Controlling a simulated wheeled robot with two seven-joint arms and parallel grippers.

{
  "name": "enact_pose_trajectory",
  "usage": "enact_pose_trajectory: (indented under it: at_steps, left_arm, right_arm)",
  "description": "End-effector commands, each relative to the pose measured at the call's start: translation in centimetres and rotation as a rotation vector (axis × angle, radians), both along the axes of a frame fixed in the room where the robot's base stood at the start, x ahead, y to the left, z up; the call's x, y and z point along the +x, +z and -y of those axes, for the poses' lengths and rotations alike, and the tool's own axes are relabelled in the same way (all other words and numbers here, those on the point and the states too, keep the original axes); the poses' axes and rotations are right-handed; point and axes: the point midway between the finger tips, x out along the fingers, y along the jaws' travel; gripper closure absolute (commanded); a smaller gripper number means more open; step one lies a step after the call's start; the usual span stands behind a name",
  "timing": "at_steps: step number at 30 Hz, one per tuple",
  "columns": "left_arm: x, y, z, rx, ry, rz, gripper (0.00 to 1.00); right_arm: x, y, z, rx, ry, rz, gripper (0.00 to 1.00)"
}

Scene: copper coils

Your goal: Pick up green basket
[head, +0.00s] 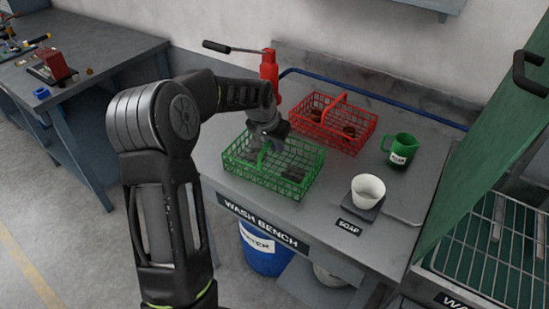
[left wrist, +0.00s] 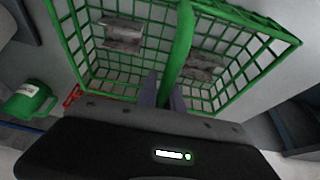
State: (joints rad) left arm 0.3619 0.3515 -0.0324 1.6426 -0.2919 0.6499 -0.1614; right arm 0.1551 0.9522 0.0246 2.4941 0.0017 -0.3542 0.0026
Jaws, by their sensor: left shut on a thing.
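The green wire basket (head: 302,163) is at the front left of the wash bench, and I cannot tell whether it touches the top. My left gripper (head: 264,148) reaches down into it from above, shut on its handle. In the left wrist view the green basket (left wrist: 75,40) fills the upper part. Its handle (left wrist: 183,45) runs down to between the fingers of my left gripper (left wrist: 164,92). Grey pieces (left wrist: 122,36) lie in the basket on both sides of the handle. My right gripper is not in view.
A red basket (head: 362,119) with brown pieces stands behind the green one. A red pump with a lever (head: 269,70) stands at the back left. A green jug (head: 402,148) and white cup (head: 368,191) stand to the right. A green panel (head: 490,130) borders the bench's right.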

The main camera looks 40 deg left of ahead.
Motion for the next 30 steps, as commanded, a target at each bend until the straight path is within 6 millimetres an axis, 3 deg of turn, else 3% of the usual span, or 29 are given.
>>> enact_pose_trajectory:
  at_steps: [8, 21, 30]
  left_arm:
    - [0.1, 1.1, 0.0, 0.001, 0.0, 0.005, 1.0]
    - [0.1, 9.0, 0.0, 0.002, -0.001, 0.006, 1.0]
    - [0.0, 10.7, 0.0, 0.0, 0.0, 0.002, 1.0]
  right_arm:
    - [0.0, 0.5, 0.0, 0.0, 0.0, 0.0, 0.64]
    - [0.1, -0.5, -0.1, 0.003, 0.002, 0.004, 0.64]
    - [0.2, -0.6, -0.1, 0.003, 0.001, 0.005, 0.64]
